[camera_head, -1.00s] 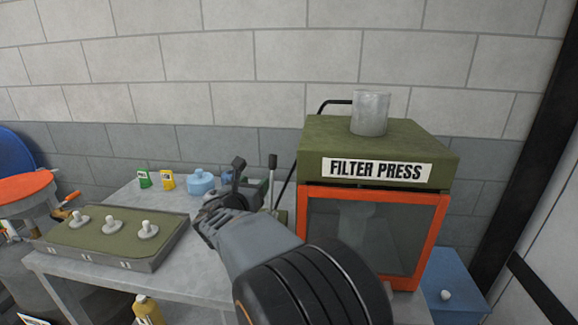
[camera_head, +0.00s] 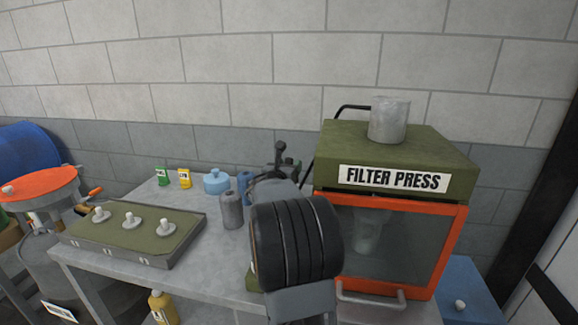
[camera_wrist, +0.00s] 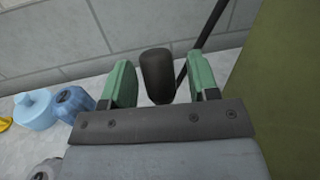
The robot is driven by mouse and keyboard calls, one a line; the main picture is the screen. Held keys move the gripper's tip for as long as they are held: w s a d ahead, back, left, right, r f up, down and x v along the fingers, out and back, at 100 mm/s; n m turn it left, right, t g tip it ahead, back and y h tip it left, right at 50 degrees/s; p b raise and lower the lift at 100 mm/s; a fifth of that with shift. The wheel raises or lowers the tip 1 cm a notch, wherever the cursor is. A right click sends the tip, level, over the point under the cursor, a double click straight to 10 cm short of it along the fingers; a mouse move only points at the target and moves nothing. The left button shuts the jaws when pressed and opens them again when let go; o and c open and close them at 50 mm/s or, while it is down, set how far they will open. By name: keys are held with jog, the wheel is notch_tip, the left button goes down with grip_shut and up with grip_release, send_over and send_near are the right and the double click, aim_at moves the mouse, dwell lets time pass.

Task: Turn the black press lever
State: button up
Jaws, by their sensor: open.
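The black knob (camera_wrist: 157,76) of what looks like the press lever stands between the two green fingers of my gripper (camera_wrist: 163,79) in the wrist view. The fingers are apart, with a gap on each side of the knob. The lever's lower part is hidden behind the gripper body. In the head view my gripper (camera_head: 281,160) is just left of the green filter press (camera_head: 460,150), and my arm hides most of the lever.
A bent black bar (camera_head: 345,107) rises on the press's left side. A grey canister (camera_head: 231,211), a blue canister (camera_head: 244,186) and a light blue jar (camera_head: 217,182) stand left of my gripper. A green panel with white knobs (camera_head: 180,226) lies farther left on the table.

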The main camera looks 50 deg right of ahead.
jog(key=shift+d, duration=0.2)
grip_shut()
dwell(0.5)
